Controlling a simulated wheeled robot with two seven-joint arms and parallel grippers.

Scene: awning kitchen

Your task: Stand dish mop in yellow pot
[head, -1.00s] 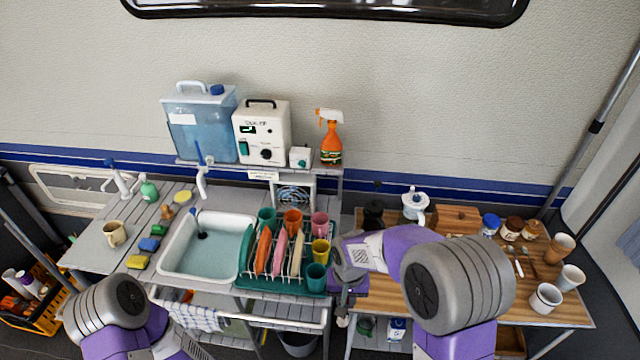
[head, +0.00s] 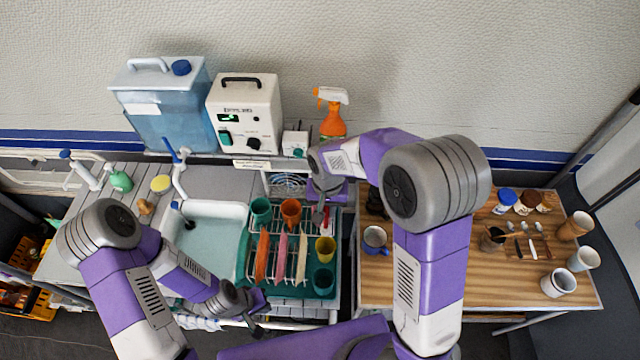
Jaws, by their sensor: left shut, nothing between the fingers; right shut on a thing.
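A yellow pot (head: 325,248) stands at the right side of the dish rack (head: 290,291), behind a teal cup. My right gripper (head: 321,212) is over the rack's back right part, behind the yellow pot. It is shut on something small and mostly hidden. White and red show just below its fingers; I cannot tell whether this is the dish mop or a cup behind. I cannot make out the dish mop for certain elsewhere. My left gripper (head: 258,326) is shut and empty, low in front of the rack.
The rack holds plates and several cups, including an orange cup (head: 291,212) and a teal cup (head: 322,282). The sink (head: 215,212) is left of it. A spray bottle (head: 333,112) stands behind. A blue mug (head: 375,238) stands on the wooden table (head: 430,285).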

